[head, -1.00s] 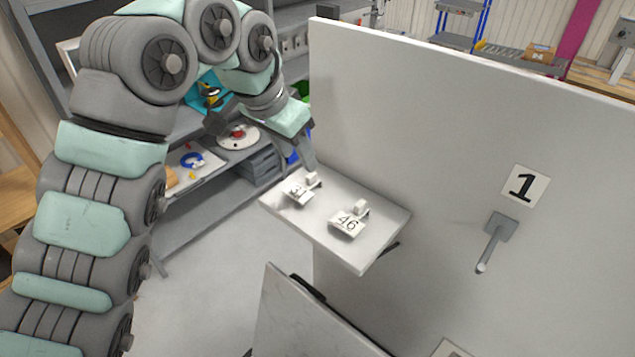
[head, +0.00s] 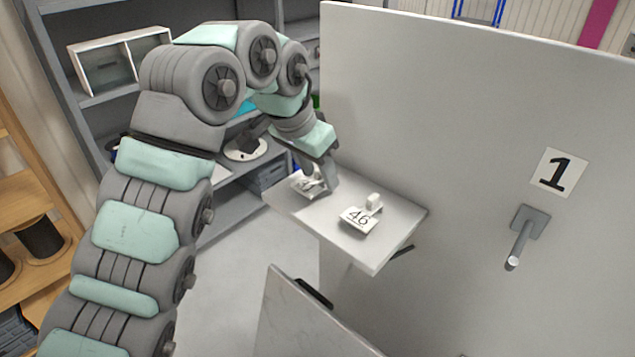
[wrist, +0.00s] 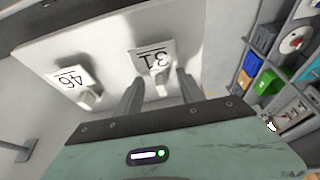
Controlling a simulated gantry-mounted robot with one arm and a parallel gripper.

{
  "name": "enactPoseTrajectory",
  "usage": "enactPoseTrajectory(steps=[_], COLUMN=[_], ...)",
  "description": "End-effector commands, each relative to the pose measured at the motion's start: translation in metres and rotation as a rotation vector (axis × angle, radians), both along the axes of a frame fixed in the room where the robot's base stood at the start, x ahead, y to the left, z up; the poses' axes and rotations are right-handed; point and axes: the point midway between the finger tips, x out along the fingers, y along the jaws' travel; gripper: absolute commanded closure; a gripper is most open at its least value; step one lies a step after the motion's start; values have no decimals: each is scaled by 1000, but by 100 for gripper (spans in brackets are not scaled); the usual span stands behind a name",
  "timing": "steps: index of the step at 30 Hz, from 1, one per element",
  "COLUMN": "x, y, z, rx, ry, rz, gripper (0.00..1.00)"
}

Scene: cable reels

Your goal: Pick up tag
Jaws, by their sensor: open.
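Two white number tags lie on a white shelf (head: 390,243) fixed to the upright panel. In the head view the 31 tag (head: 306,184) is partly hidden by my gripper (head: 322,188), which is low over the shelf.
The tall white panel (head: 440,120) stands behind the shelf, with a number 1 sign (head: 558,173) and a grey peg (head: 522,237). A slanted board (head: 305,325) is in front. Grey shelving (wrist: 277,60) with bins stands beyond.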

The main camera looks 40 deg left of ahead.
Motion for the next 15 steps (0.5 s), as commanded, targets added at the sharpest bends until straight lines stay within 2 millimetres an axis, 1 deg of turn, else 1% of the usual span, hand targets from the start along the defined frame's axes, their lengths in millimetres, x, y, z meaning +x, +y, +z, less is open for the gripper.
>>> enactPoseTrajectory(steps=[3, 4, 15], x=[0, 0, 0], y=[0, 0, 0], z=[1, 1, 1], rx=[1, 1, 1], ry=[0, 0, 0], rz=[0, 0, 0], gripper=[55, 56, 86])
